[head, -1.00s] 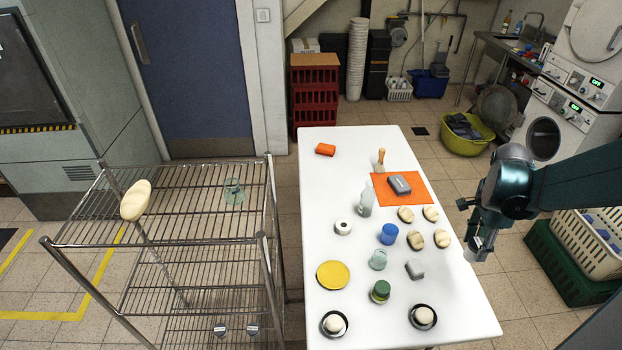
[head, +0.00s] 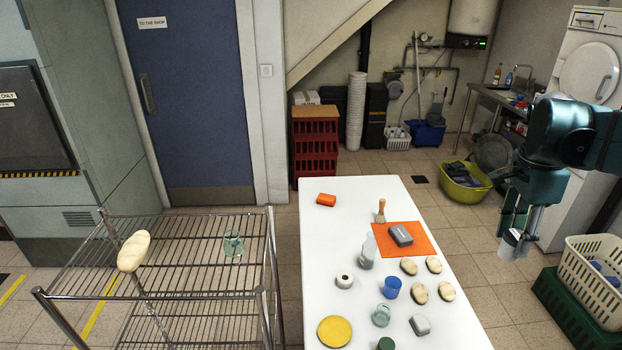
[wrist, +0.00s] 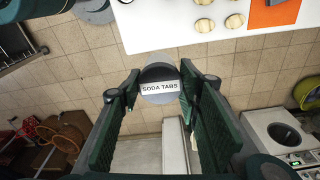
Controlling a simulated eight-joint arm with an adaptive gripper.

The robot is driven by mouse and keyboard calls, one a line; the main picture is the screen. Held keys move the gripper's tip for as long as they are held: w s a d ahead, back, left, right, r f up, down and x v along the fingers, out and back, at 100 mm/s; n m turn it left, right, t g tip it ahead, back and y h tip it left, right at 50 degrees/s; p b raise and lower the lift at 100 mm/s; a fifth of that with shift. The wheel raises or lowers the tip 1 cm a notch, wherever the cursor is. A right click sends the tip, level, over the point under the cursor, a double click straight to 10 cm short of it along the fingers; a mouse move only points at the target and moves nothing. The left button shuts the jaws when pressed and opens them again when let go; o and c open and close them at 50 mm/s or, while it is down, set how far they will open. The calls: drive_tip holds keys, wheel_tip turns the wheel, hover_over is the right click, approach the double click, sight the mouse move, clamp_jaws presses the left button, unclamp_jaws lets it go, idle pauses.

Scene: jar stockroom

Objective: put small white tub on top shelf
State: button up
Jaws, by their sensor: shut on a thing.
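The small white tub (head: 509,243) is held in my gripper (head: 520,222), off the right side of the table in the head view. In the wrist view the tub (wrist: 160,72) sits between the two dark green fingers near their tips, with a label reading SODA TABS facing the camera. My gripper is shut on it. The wire shelf rack stands at the left of the head view. Its top shelf (head: 185,271) holds a pale loaf-like object (head: 133,251) at left and a clear glass (head: 233,243) at right, with bare wire between them.
The white table (head: 345,215) stands between the rack and my gripper. A cream basket (head: 590,278) stands at far right.

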sight(517, 236)
wheel_tip(517, 236, up, 5)
drive_tip(key=shift+r, duration=0.1)
drive_tip(key=shift+w+a+r, duration=0.1)
drive_tip(key=shift+r, duration=0.2)
drive_tip(key=w+a+n+p, duration=0.45)
drive_tip(key=w+a, duration=0.85)
drive_tip(key=a, duration=0.5)
drive_tip(key=w+a+n+t+p, duration=0.1)
drive_tip(key=w+a+n+p, duration=0.15)
drive_tip(key=a, duration=0.85)
drive_tip(key=w+a+n+p, duration=0.1)
drive_tip(key=w+a+n, duration=0.2)
drive_tip(key=a, duration=0.8)
drive_tip(key=s+a+n+p, duration=0.2)
drive_tip(key=s+a+n, duration=0.15)
drive_tip(key=a, duration=1.05)
drive_tip(key=s+a+n+y+p, duration=0.15)
drive_tip(key=s+a, duration=0.25)
drive_tip(key=a, duration=0.9)
drive_tip(key=s+a+n+p, duration=0.3)
drive_tip(key=a, duration=1.1)
drive_tip(key=shift+t, duration=0.3)
drive_tip(key=shift+s+d+f+b, duration=0.1)
drive_tip(key=shift+f+b, duration=0.2)
drive_tip(key=shift+f, duration=2.35)
